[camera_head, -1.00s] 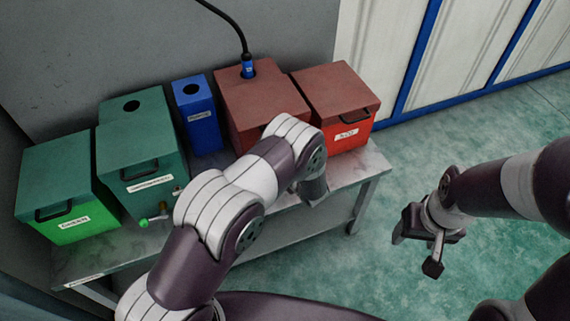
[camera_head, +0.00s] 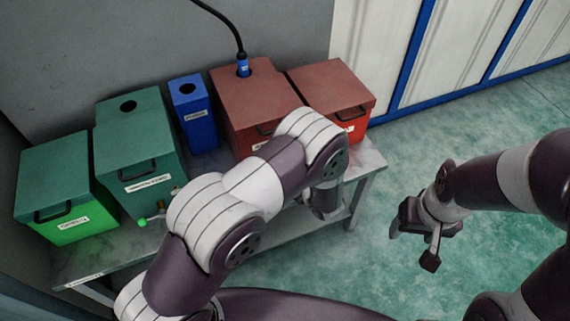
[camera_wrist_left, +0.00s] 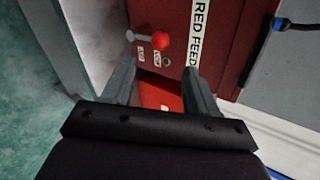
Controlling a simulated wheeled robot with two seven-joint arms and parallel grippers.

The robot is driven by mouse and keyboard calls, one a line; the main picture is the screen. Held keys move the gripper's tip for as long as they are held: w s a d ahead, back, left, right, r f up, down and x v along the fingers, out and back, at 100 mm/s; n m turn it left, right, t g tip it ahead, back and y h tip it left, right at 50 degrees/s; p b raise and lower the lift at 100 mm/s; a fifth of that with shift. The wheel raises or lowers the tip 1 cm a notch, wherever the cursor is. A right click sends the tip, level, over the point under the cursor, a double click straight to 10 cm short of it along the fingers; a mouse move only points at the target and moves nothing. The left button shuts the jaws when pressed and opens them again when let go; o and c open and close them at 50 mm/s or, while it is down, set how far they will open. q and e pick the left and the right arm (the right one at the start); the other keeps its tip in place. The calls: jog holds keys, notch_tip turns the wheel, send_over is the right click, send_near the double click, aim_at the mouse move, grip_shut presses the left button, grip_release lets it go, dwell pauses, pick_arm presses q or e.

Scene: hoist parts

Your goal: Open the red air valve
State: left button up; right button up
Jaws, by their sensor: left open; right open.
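The red air valve shows in the left wrist view as a red ball knob (camera_wrist_left: 162,41) on a short lever, set on the front of a dark red box labelled RED FEED (camera_wrist_left: 180,18). My left gripper (camera_wrist_left: 157,72) is open and empty, its two fingers pointing towards the panel just below the knob, apart from it. In the head view my left arm hides the valve and most of its gripper. My right gripper (camera_head: 413,240) is open and empty over the floor at the right.
On the grey table (camera_head: 365,165) stand green boxes (camera_head: 65,185), a blue box (camera_head: 193,110), a dark red box (camera_head: 255,95) with a blue plug (camera_head: 243,67) and black cable, and a bright red box (camera_head: 335,90). The floor to the right is clear.

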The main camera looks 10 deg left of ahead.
pick_arm(q)
jog(key=v, duration=0.4)
dwell(0.3)
